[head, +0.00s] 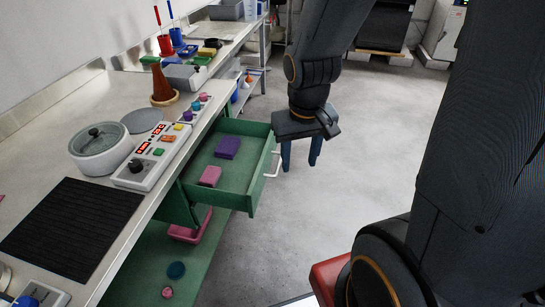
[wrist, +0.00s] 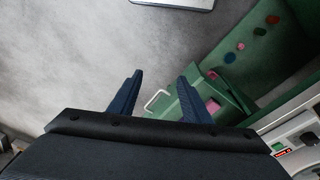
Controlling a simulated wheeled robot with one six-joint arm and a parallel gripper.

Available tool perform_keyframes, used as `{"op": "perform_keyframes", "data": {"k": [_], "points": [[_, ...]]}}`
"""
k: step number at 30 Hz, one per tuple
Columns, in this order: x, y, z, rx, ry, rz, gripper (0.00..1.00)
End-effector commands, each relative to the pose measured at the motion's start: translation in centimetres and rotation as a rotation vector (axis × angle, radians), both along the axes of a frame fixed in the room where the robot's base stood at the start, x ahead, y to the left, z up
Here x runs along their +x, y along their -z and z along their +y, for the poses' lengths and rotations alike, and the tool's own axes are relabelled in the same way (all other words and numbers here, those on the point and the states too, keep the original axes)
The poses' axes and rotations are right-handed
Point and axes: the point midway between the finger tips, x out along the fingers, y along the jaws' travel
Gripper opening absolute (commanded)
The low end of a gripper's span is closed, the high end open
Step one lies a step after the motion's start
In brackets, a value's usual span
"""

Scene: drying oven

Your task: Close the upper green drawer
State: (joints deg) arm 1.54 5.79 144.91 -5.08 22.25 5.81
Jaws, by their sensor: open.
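The upper green drawer (head: 245,172) is pulled out from under the bench in the head view. It holds a purple block (head: 227,148) and a pink block (head: 210,177). Its pale handle (head: 273,164) is on its front face. My gripper (head: 299,165) is open and empty, with blue fingers pointing down, just right of the handle and apart from it in the head view. In the wrist view, the handle (wrist: 157,100) appears between the two fingers of my gripper (wrist: 160,76), and part of the drawer (wrist: 190,103) is hidden by the right finger.
The bench top (head: 75,165) carries a round pot (head: 100,148), a control box (head: 153,155) and a black mat (head: 70,225). Below the drawer, a green shelf (head: 150,265) holds a pink bin (head: 190,232) and small round things. The floor right of the drawer is clear.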

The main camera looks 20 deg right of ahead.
Motion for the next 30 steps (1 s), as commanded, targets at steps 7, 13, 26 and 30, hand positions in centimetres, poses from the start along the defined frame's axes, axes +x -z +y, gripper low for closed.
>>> {"op": "perform_keyframes", "data": {"k": [7, 13, 26, 30], "points": [[10.0, 4.4, -4.9, 0.009, 0.152, -0.224, 0.01], [16.1, 8.4, -6.0, 0.165, 0.245, -0.373, 0.00], [19.5, 12.1, -4.8, 0.400, 0.319, -0.437, 0.00], [20.3, 13.3, -4.4, 0.399, 0.317, -0.436, 0.00]]}}
